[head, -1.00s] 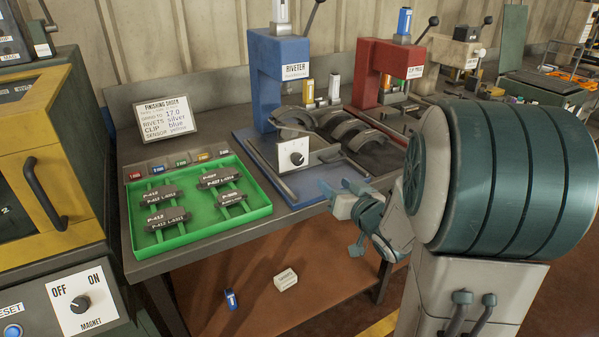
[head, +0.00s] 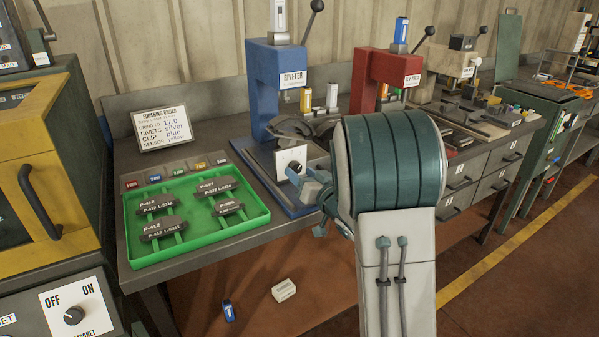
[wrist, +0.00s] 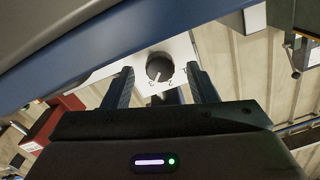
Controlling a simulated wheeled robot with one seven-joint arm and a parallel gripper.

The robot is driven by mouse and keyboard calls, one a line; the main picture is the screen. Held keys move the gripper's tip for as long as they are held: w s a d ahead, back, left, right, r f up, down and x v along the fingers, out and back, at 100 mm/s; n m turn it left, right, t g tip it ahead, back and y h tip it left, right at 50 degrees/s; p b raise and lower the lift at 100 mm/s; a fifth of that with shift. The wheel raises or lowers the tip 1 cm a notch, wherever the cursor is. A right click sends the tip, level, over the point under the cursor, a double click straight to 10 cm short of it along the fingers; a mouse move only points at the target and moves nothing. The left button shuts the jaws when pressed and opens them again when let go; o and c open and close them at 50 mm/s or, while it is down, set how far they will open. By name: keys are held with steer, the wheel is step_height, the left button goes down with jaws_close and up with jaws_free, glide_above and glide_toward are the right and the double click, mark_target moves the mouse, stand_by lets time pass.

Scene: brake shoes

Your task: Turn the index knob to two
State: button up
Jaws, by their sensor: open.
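The index knob (head: 294,167) is a dark round knob on a white plate at the front of the blue riveter (head: 290,85). In the wrist view the knob (wrist: 159,67) has a pale pointer line, and small marks, partly readable, lie along the plate (wrist: 180,50) beside it. My gripper (head: 312,185) is at the riveter's front, close to the knob, partly hidden by my arm in the head view. In the wrist view my gripper (wrist: 161,88) is open, its fingers on either side below the knob. I cannot tell whether they touch it.
A green tray (head: 262,214) with several labelled brake shoes lies left of the riveter. The finishing order card (head: 163,128) stands behind it. A red press (head: 385,80) stands to the right. A magnet knob (head: 74,316) sits on the left machine.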

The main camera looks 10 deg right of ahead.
steer(key=shift+x, duration=0.85)
steer(key=c, duration=1)
steer(key=shift+o, duration=0.2)
